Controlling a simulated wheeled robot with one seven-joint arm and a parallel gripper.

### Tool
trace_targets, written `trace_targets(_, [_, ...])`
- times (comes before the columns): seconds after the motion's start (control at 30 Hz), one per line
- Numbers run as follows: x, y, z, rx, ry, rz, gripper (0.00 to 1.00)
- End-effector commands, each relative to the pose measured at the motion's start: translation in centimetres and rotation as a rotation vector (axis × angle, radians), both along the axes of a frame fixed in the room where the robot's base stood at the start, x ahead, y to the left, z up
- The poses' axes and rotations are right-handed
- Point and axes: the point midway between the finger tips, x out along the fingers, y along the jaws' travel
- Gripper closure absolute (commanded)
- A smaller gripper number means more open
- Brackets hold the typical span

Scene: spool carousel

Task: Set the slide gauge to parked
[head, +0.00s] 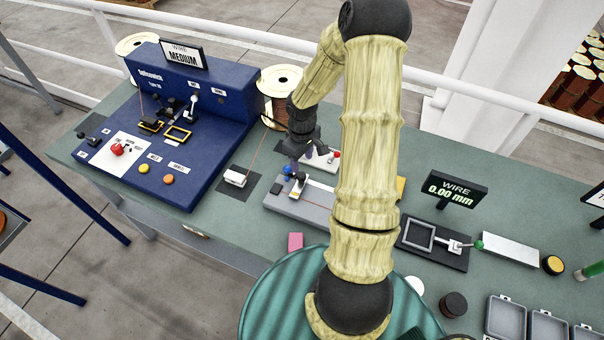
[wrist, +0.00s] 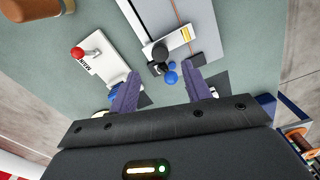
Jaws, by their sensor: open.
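A grey slide unit with a long rail (head: 284,207), which appears to be the slide gauge, lies on the bench, partly hidden by my arm. Its white carriage (head: 296,187) has a black knob (wrist: 160,51) and a yellow mark. A small blue ball (head: 288,171) is at the carriage's near end; in the wrist view the blue ball (wrist: 171,78) shows between my fingers. My gripper (head: 304,154) is open and empty, pointing down over this end. Its fingertips (wrist: 164,74) flank the blue ball in the picture; whether they are level with it I cannot tell.
A white plate with a red-knobbed lever (wrist: 79,54) lies close beside my gripper. A blue machine (head: 180,140) stands at the left. A display reading 0.00 mm (head: 455,190) and a black fixture with a green knob (head: 435,243) are at the right. Trays (head: 506,316) stand in front.

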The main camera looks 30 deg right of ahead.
Motion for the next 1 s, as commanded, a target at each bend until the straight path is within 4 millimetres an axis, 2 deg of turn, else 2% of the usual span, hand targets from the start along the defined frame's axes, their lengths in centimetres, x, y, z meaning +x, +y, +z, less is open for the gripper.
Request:
trace_targets(0.2, [-0.1, 0.1, -3.8, 0.001, 0.004, 0.001, 0.52])
trace_targets(0.43, [0.0, 0.0, -7.2, 0.0, 0.003, 0.001, 0.52])
trace_targets(0.6, [0.0, 0.0, -8.5, 0.0, 0.001, 0.0, 0.52])
trace_targets(0.87, [0.0, 0.0, -8.6, -0.001, 0.0, 0.0, 0.52])
trace_targets(1.0, [0.0, 0.0, -8.6, -0.001, 0.0, -0.001, 0.75])
